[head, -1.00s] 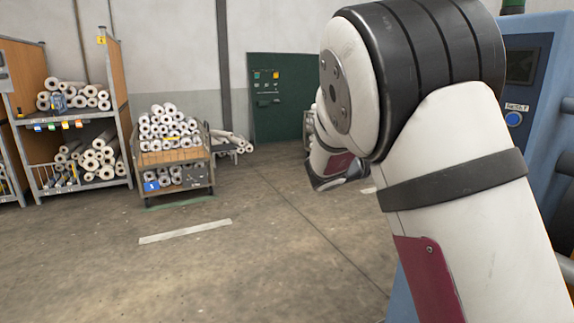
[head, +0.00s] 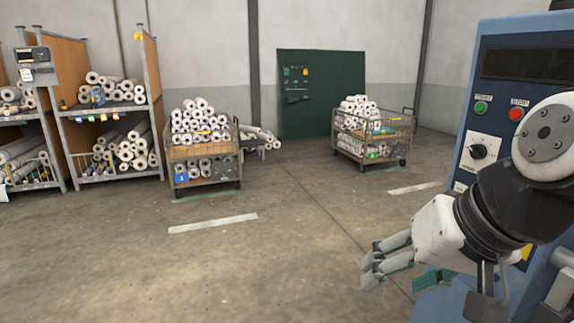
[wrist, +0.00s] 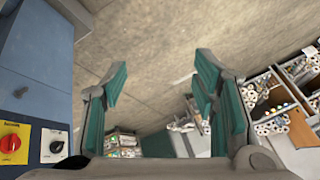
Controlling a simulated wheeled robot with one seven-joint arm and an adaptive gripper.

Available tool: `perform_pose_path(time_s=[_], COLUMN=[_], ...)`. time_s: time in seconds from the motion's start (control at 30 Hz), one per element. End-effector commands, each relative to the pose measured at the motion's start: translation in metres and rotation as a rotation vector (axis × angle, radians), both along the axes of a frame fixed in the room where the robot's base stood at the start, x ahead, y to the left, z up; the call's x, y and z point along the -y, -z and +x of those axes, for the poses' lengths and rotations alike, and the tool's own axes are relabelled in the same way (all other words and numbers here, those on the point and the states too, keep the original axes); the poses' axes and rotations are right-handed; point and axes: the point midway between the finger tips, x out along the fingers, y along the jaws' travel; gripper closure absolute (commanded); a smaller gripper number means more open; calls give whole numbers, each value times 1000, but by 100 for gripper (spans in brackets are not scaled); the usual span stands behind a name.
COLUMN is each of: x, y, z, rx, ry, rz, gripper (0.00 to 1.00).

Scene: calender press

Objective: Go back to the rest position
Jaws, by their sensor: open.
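My gripper (head: 378,262) is at the lower right of the head view, on my folded arm, in front of the blue press cabinet (head: 468,150). Its fingers are spread and point left over bare floor. The cabinet also shows at the left edge of the wrist view (wrist: 35,65).
The cabinet carries a green button (head: 481,107), a red button (head: 516,114) and a black knob (head: 478,152). A left cart (head: 190,152) and right cart (head: 375,142) hold white rolls. A rack (head: 105,112) stands at left. The middle floor is clear.

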Motion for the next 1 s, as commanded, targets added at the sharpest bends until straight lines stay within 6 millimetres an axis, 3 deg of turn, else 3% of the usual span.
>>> perform_pose_path(time_s=[0.03, 0.2, 0.37, 0.4, 0.67, 1.0], x=[5, 23, 43, 46, 45, 47], y=[7, 31, 46, 41, -4, -79], z=[-24, -91, -145, -150, -145, -146], rx=[-42, -191, -318, -328, -256, -139], ry=[-26, -88, -109, -110, -101, -85], rz=[-40, -170, -282, -294, -293, -303], gripper=[46, 46, 46, 46, 46, 46])
